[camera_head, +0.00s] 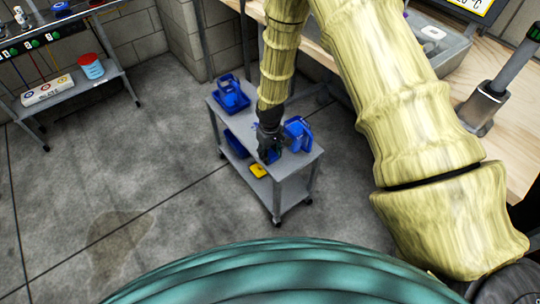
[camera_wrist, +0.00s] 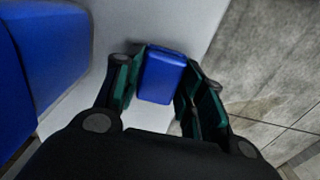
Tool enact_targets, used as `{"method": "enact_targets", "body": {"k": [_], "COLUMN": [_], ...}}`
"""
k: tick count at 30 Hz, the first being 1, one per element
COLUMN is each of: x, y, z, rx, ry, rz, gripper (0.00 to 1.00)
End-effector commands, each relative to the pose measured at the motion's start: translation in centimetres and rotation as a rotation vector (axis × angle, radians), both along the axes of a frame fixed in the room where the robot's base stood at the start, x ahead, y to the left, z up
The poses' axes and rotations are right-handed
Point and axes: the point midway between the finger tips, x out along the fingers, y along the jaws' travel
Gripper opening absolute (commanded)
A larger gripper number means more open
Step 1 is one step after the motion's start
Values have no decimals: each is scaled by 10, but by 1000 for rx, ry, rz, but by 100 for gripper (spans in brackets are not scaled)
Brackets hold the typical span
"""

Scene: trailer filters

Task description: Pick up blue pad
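The blue pad (camera_wrist: 162,76) is a small blue block lying on the light grey top of a cart in the wrist view. My gripper (camera_wrist: 160,82) is over it, with one dark green-padded finger on each side of the pad. The fingers are spread about as wide as the pad. I cannot tell whether they touch it. In the head view my gripper (camera_head: 270,154) is low over the front part of the cart top (camera_head: 293,166), and it mostly hides the pad there.
A larger blue bin (camera_head: 298,133) stands close beside my gripper; a blue tray holder (camera_head: 231,93) is at the cart's far left corner. A yellow item (camera_head: 258,170) is on the lower shelf. A wooden workbench (camera_head: 516,125) is at right.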

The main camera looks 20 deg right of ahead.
Motion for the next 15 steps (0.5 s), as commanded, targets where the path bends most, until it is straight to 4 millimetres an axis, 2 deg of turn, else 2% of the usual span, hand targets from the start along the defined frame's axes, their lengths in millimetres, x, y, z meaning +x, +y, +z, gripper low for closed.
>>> {"method": "enact_targets", "body": {"k": [11, 15], "x": [0, 0], "y": [0, 0], "z": [1, 9], "rx": [0, 0], "ry": [0, -1], "rz": [0, 0], "gripper": [23, 23]}}
